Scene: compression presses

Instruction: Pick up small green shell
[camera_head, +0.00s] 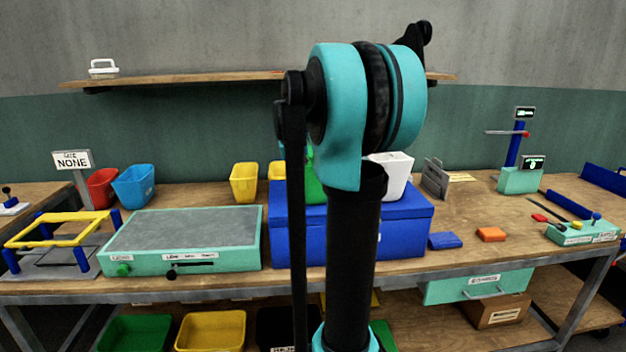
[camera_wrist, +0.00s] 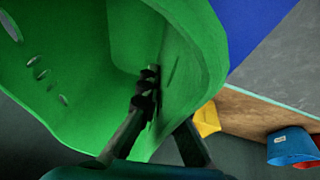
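The small green shell (camera_wrist: 100,50) is a hollow green bin with small holes in one side. It fills much of the wrist view and looks tilted there. My gripper (camera_wrist: 163,97) straddles its wall, one finger inside with its dark pads against the wall, the other outside with its tip hidden. The fingers converge and look shut on the wall. In the head view the shell (camera_head: 313,184) shows only in part behind my arm, at the blue box's (camera_head: 408,222) top. I cannot tell whether it rests on the box. My gripper is hidden there.
A green press with a grey top (camera_head: 185,230) stands left of the blue box. Yellow (camera_head: 244,183), blue (camera_head: 134,186) and red (camera_head: 101,189) bins stand behind. A white bin (camera_head: 395,175) is right of my arm. Small blue (camera_head: 445,240) and orange (camera_head: 491,234) blocks lie right.

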